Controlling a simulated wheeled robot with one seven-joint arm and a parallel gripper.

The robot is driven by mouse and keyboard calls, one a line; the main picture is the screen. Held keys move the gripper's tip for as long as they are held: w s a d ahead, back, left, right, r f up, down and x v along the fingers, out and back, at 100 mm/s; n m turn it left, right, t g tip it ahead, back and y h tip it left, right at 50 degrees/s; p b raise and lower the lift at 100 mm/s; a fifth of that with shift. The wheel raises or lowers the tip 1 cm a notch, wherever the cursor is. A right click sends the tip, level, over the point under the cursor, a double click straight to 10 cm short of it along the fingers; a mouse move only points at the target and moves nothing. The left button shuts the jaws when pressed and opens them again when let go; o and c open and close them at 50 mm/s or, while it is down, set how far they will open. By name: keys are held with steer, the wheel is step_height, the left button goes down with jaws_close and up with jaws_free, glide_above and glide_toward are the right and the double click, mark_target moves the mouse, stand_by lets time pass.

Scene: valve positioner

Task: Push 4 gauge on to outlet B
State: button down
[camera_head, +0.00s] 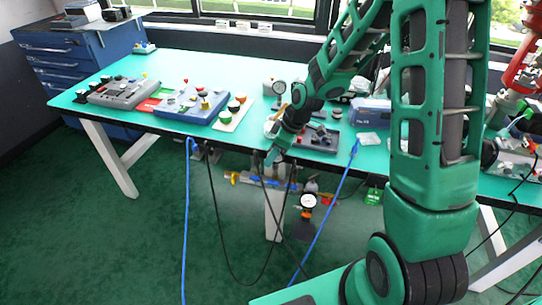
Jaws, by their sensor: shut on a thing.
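My gripper (272,155) reaches down and left to the front edge of the green table, near its middle. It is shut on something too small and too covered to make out. A pale round part (270,128) shows just behind it; I cannot tell whether it is held. Another white-faced gauge (308,200) is below the table edge, on piping. A dark grey device (318,139) lies just right of my gripper. The label of outlet B cannot be read, nor which gauge is 4.
A blue tray with knobs (190,104) and a grey one (122,94) are on the left of the green table (160,62). A blue case (370,111) stands right. Blue and black hoses hang over the front edge.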

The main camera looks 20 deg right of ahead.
steer(key=shift+f, duration=0.15)
steer(key=c, duration=1.6)
jaws_free()
steer(key=v, duration=1)
steer(key=shift+d, duration=0.1)
steer(key=s+d+r+m+g+h, duration=0.1)
steer(key=s+d+m, duration=0.4)
steer(key=s, duration=0.5)
steer(key=s+d+r+m+g+h, duration=0.1)
steer(key=s+d+r+m, duration=0.3)
steer(key=s, duration=0.6)
steer(key=s+d+r+m+h, duration=0.1)
steer(key=s+d+r+m, duration=0.2)
steer(key=s+d+m, duration=0.3)
steer(key=shift+s+d+r+m+g, duration=0.1)
steer(key=shift+s+m+g, duration=0.1)
steer(key=shift+s+m, duration=0.6)
steer(key=shift+s+d+r+m+g, duration=0.1)
steer(key=shift+s+m+g, duration=0.15)
steer(key=shift+s, duration=1)
